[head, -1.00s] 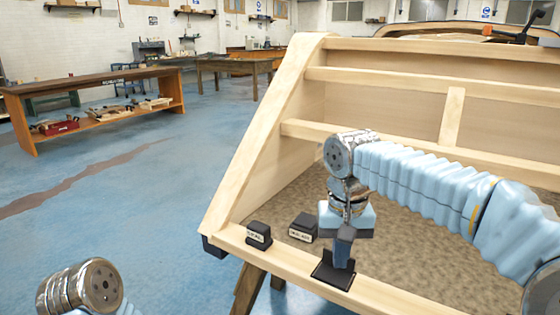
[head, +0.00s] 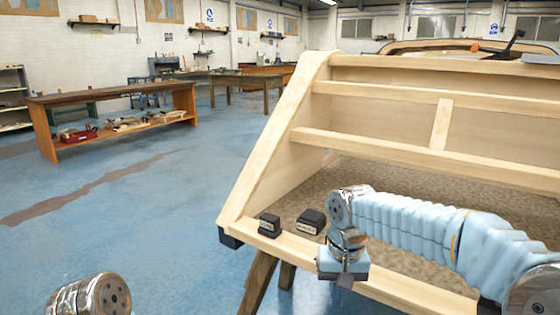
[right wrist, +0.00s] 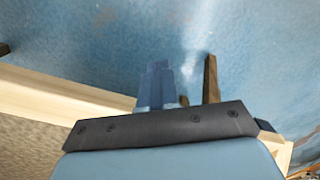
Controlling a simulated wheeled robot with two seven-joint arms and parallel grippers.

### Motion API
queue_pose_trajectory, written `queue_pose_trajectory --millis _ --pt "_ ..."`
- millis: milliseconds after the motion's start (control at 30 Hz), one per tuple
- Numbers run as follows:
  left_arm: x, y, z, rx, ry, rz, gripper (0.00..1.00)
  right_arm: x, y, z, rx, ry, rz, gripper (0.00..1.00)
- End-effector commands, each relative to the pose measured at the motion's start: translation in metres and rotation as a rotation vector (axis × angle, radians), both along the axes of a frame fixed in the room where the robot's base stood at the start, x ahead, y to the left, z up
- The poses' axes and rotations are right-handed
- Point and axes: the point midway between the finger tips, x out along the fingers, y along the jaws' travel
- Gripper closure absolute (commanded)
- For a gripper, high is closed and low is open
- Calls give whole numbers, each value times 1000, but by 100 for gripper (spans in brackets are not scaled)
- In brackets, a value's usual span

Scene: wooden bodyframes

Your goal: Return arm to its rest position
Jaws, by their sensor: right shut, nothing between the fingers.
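My right arm comes in from the right of the head view. My right gripper (head: 344,282) points down beside the front rail of the wooden frame (head: 400,290); much of its lower part is hard to make out. In the right wrist view its blue fingers (right wrist: 157,85) are together and empty, with the blue floor beyond and the pale rail at left. I cannot tell the exact gap to the rail. Of my left arm only a silver joint shows at the bottom left of the head view; its gripper is out of view.
Two small black labelled blocks (head: 269,225) and (head: 311,221) sit by the frame's left front corner. A wooden trestle leg (head: 258,285) stands under it. A workbench (head: 110,98) stands at the back left. The blue floor (head: 150,210) between is mostly open.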

Motion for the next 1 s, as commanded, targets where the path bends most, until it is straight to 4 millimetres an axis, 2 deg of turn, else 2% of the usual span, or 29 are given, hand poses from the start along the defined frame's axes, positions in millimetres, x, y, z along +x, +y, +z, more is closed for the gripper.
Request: queue_pose_trajectory --millis 167,267,367,467,500,600,700,800,900,1000 --pt "0 0 0 0 0 0 13 7 7 -65 42 16 25 100" --pt "0 0 0 0 0 0 13 7 11 -113 79 23 39 100" --pt "0 0 0 0 0 0 13 -3 14 -175 129 32 43 100" --pt "0 0 0 0 0 0 13 -30 15 -253 198 40 28 100" --pt "0 0 0 0 0 0 13 -47 14 -283 227 39 15 100" --pt "0 0 0 0 0 0 13 -93 14 -342 285 23 -31 100" --pt "0 0 0 0 0 0 13 -134 12 -374 314 3 -75 100" --pt "0 0 0 0 0 0 13 -160 11 -388 323 -16 -106 100" --pt "0 0 0 0 0 0 13 -172 10 -393 324 -29 -121 100" --pt "0 0 0 0 0 0 13 -175 10 -394 323 -35 -124 100"
